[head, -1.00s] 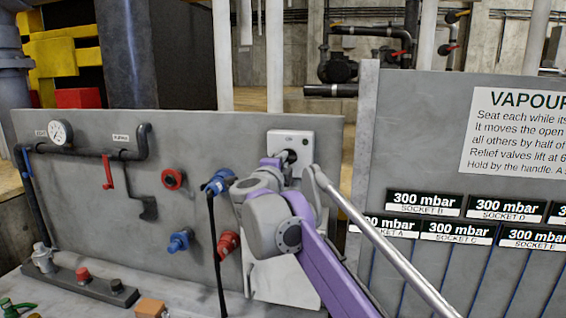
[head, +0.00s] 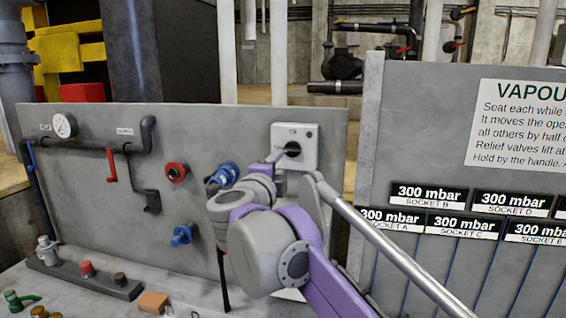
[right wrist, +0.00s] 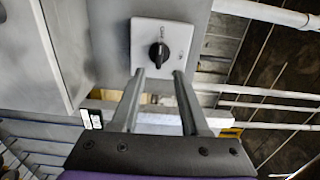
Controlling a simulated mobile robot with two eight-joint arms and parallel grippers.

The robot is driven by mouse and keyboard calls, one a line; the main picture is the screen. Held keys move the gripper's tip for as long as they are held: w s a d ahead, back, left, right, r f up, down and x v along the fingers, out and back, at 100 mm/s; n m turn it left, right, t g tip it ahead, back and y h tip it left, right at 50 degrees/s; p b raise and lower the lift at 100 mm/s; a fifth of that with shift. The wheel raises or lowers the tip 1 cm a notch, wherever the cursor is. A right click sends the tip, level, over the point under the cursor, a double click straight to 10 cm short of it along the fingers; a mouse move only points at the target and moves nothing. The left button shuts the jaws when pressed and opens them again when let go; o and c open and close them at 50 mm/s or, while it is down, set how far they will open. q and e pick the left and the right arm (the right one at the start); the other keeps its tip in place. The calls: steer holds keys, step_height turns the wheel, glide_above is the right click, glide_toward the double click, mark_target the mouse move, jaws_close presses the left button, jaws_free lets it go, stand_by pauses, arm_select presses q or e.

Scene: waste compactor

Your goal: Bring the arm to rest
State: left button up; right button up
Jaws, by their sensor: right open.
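My right arm reaches up from the lower right in the head view, with its purple and grey links in front of the grey panel. My right gripper (head: 274,157) is near the white switch box (head: 309,145), and its fingers are partly hidden by the wrist. In the right wrist view the right gripper (right wrist: 158,74) is open and empty. Its two fingers point at the black rotary knob (right wrist: 159,56) on the white switch plate (right wrist: 180,38), with the knob clear between and beyond the tips. The knob also shows in the head view (head: 292,149). My left gripper is not in view.
The grey panel (head: 210,125) carries a gauge (head: 64,125), a red handle (head: 111,166), a red fitting (head: 177,172) and blue connectors (head: 182,235). A second panel (head: 420,110) with pressure labels stands at the right. An orange block (head: 153,302) lies on the bench.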

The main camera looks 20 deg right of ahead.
steer(key=shift+v, duration=0.95)
steer(key=s+a+f+n+y, duration=0.4)
steer(key=a+f+n+y, duration=0.25)
steer(key=f+n, duration=0.4)
steer(key=s+a+f+n+y, duration=0.3)
steer(key=a+f+n+y, duration=0.3)
steer(key=f+n, duration=0.4)
steer(key=s+d+f+n+g+h, duration=0.1)
steer(key=s+d+f+g, duration=0.3)
steer(key=s+f, duration=0.6)
steer(key=s+d+f+n+g, duration=0.3)
steer(key=s+f+g, duration=0.2)
steer(key=s+f, duration=0.6)
step_height(320, 180, down, 5)
steer(key=shift+d+f+n+h, duration=0.15)
steer(key=shift+d+n+h, duration=0.2)
